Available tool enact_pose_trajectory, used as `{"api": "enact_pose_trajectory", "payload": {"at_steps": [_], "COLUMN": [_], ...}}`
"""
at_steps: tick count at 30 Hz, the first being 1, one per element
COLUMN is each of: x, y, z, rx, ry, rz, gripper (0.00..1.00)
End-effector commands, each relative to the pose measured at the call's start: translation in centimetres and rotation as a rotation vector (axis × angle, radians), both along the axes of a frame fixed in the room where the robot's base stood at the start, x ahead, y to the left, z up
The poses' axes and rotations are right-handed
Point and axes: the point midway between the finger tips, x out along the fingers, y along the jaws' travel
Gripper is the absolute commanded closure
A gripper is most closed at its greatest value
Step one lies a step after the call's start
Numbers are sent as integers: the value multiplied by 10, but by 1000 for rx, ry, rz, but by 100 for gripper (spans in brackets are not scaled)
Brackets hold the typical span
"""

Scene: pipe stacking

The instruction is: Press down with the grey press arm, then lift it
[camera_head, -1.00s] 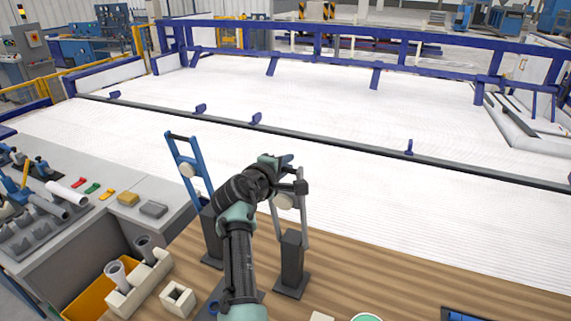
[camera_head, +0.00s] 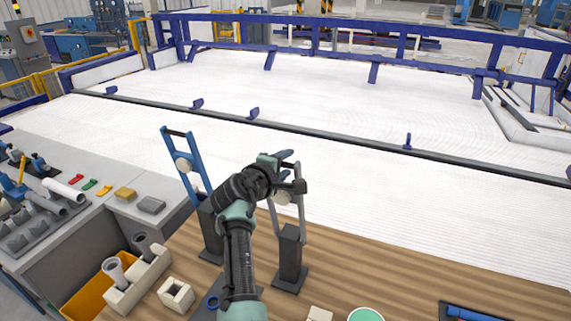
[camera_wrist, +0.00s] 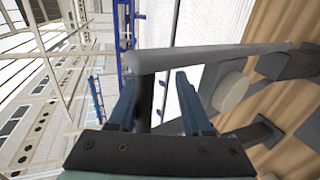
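The grey press arm (camera_head: 303,222) stands raised on a dark post (camera_head: 290,255) fixed to the wooden table. Its round pale disc (camera_head: 283,198) is partly hidden by my arm. My gripper (camera_head: 290,165) is at the top of the press arm.
A blue press arm (camera_head: 186,158) stands raised on another post to the left. A cream holder (camera_head: 140,282) with grey pipes, a square cream block (camera_head: 176,295) and an orange bin (camera_head: 88,300) are at lower left. The wooden table's right side is mostly clear.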

Motion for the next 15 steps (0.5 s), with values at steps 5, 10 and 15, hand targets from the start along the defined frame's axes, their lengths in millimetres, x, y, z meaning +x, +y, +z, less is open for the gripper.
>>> {"api": "enact_pose_trajectory", "payload": {"at_steps": [5, 10, 15], "x": [0, -1, -9], "y": [2, 2, 5], "z": [0, 1, 5], "rx": [0, -1, 0], "ry": [-1, -3, -5], "rz": [3, 3, 4], "gripper": [53, 53, 53]}}
